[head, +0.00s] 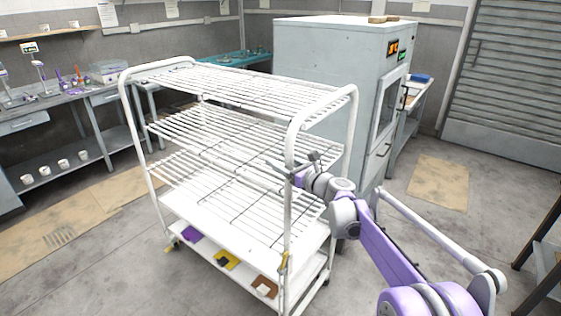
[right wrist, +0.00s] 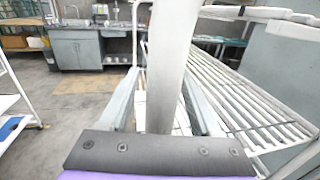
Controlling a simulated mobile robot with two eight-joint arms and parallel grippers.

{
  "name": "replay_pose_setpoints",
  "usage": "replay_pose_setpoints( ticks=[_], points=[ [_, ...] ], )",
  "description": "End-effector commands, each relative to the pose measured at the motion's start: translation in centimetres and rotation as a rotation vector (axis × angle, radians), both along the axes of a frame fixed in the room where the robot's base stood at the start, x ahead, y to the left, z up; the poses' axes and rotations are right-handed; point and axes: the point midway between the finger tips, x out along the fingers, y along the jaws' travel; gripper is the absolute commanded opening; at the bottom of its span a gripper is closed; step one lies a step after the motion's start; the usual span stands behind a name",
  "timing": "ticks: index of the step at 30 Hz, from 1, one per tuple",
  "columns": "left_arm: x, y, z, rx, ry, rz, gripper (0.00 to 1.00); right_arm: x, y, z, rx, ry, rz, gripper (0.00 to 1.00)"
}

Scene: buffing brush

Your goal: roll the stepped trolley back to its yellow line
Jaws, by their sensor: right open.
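The white trolley (head: 240,84) stands upright in the middle of the head view, with several wire shelves and a solid lower shelf. My right gripper (head: 295,164) is at its near right corner post (head: 288,215). In the right wrist view, the post (right wrist: 172,55) rises between the two spread fingers of my right gripper (right wrist: 160,88). The fingers are open, with a gap visible on each side of the post. Wire shelves (right wrist: 245,95) extend to the right of it. I see no clear yellow line on the floor. My left gripper is out of view.
A grey cabinet machine (head: 325,60) stands close behind the trolley's right side. A workbench (head: 60,105) runs along the left wall. Tan patches (head: 438,182) mark the grey floor. Open floor lies left and front. A dark-framed rack (head: 545,260) is at the right edge.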

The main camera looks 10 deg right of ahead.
Motion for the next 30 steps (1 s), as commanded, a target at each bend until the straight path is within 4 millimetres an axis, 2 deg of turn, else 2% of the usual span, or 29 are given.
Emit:
replay_pose_setpoints(
  ticks=[5, 18, 24, 30],
  points=[
    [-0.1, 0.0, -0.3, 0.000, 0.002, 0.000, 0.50, -0.9, -0.5, -0.1, 0.000, 0.001, -0.001, 0.64],
    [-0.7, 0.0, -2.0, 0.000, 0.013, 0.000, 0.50, -8.0, -4.5, -0.1, 0.000, 0.001, -0.001, 0.64],
    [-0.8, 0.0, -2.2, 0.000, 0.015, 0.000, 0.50, -9.3, -5.2, 0.0, 0.001, 0.000, 0.001, 0.64],
    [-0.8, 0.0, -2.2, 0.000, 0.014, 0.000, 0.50, -9.4, -5.2, 0.0, 0.000, 0.000, 0.001, 0.64]
  ],
)
